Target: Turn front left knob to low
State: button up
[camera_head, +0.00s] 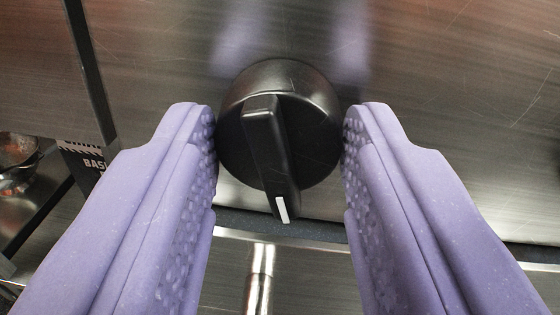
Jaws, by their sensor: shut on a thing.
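A round black knob (310,125) sits on a scratched steel panel (450,110) in the upper middle of the view. It has a raised black grip bar with a white mark at its lower end. The bar tilts slightly, so the mark points down and a little to the right. My gripper (280,135) has its two purple textured fingers on either side of the knob. The finger pads meet the left and right edges of the knob's round body, and the grip bar lies between them. My gripper is shut on the knob.
A metal handle or pipe (259,280) stands below the knob, by a horizontal steel edge (315,241). The panel around the knob is clear.

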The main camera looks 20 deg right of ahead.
jog(key=shift+f, duration=0.1)
jog(key=o, duration=1.1)
jog(key=shift+c, duration=0.2)
jog(key=s+a+p, duration=0.1)
jog(key=s+p, duration=0.1)
jog(key=s, duration=0.5)
jog(key=shift+s+a, duration=0.2)
jog(key=shift+s, duration=0.2)
